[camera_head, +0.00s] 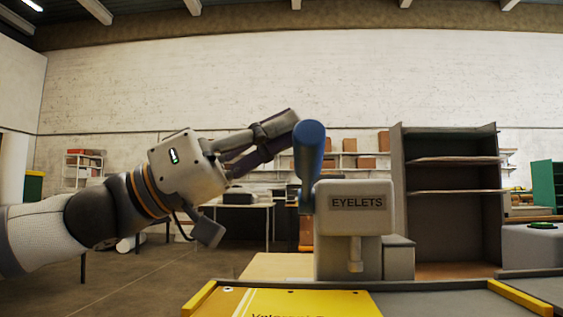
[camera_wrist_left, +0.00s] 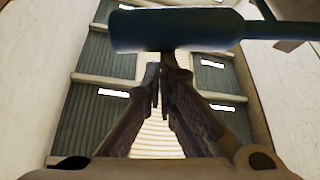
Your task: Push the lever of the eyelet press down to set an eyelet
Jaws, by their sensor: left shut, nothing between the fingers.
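The eyelet press (camera_head: 352,225) is a grey block marked EYELETS, right of centre in the head view. Its lever has a thick blue grip (camera_head: 309,150), raised above the left side of the press body. The grip also crosses the top of the left wrist view (camera_wrist_left: 180,30). My left gripper (camera_head: 294,122) is shut and empty, reaching in from the left. Its fingertips are right beside the upper end of the grip; I cannot tell whether they touch it. In the left wrist view the closed fingertips (camera_wrist_left: 162,72) lie just below the grip.
A yellow sheet (camera_head: 290,303) with printed text lies in front of the press, inside a yellow-edged area. A dark open shelf unit (camera_head: 449,170) stands behind to the right. A grey machine (camera_head: 535,243) is at the far right. Space above the press is clear.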

